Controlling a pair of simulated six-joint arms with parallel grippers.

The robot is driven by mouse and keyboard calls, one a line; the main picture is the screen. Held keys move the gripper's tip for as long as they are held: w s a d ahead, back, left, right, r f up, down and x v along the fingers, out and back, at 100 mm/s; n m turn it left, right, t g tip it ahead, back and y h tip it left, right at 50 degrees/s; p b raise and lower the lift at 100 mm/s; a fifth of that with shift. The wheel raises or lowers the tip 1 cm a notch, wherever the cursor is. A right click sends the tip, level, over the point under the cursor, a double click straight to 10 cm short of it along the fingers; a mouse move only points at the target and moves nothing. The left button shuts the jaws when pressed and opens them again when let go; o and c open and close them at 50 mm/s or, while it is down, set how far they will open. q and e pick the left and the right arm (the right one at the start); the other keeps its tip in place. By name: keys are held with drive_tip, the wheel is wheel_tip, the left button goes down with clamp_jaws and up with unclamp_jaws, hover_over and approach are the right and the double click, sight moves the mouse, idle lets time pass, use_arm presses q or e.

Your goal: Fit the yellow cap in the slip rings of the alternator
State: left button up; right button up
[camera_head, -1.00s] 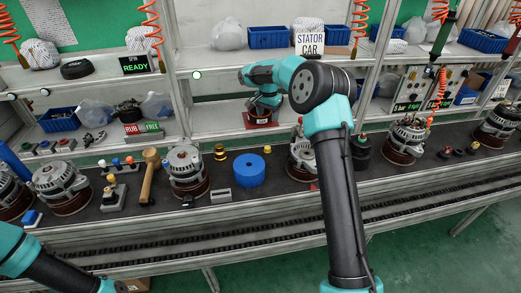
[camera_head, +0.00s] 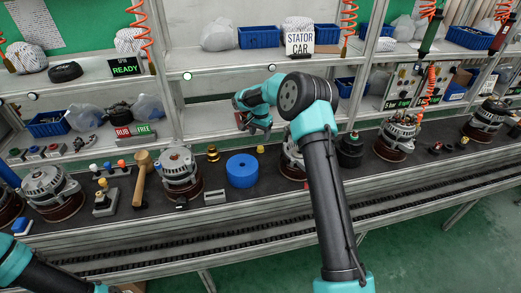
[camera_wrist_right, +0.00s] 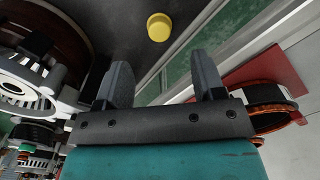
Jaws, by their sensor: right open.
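The yellow cap (camera_head: 260,149) sits on the dark bench top just behind the blue cylinder. It also shows in the right wrist view (camera_wrist_right: 159,27), beyond and between my fingertips and apart from them. My right gripper (camera_wrist_right: 163,78) is open and empty; in the head view (camera_head: 258,126) it hangs at the shelf's front edge, above and behind the cap. An alternator (camera_head: 290,160) stands right of the cap, partly hidden by my right arm. Another alternator (camera_head: 179,170) stands to the left. My left forearm shows at bottom left; its gripper is out of frame.
The blue cylinder (camera_head: 242,171) stands in front of the cap. A brass-coloured stepped part (camera_head: 213,154), a wooden mallet (camera_head: 141,175) and a black part (camera_head: 350,150) stand nearby. A red plate with a coil ring (camera_wrist_right: 270,92) lies close to my right gripper.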

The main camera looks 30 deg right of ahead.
sight(261, 147)
drive_tip(key=shift+f, duration=1.3)
drive_tip(key=shift+d+f, duration=0.15)
drive_tip(key=shift+f, duration=2.45)
drive_tip(key=shift+c, duration=0.4)
drive_tip(key=c, duration=0.9)
